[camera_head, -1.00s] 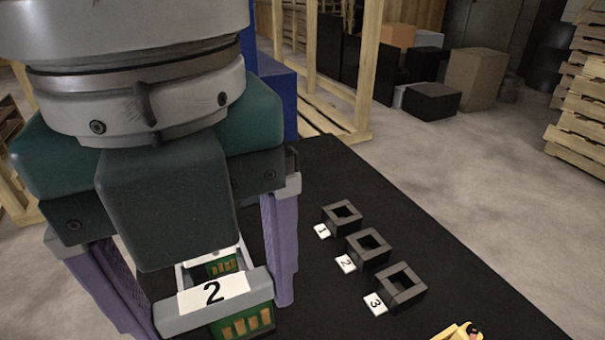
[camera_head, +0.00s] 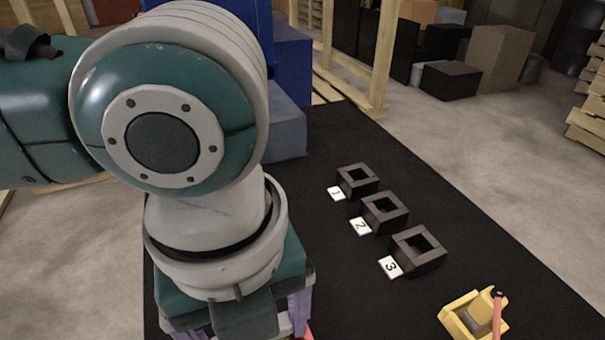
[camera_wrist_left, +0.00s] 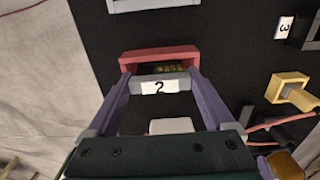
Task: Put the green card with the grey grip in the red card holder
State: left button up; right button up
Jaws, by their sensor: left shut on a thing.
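In the left wrist view my left gripper (camera_wrist_left: 159,81) is shut on the grey grip (camera_wrist_left: 178,83) of the card, one purple finger at each end. The grip carries a white label with a "2". Gold contacts of the card (camera_wrist_left: 168,69) show just past the grip, in front of or within the red card holder (camera_wrist_left: 158,54). I cannot tell whether the card is in the holder's opening. In the head view my own arm hides the card and most of the gripper. My right gripper is in neither view.
Three black square frames, marked 1 (camera_head: 369,182), 2 (camera_head: 394,217) and 3 (camera_head: 431,253), stand on the black table (camera_head: 330,280). A yellow object (camera_head: 462,316) with a red cable lies at the front right. A grey piece (camera_wrist_left: 150,4) lies beyond the red holder.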

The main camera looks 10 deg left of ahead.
pick_arm(q)
jog(key=shift+f, duration=0.15)
jog(key=o, duration=1.1)
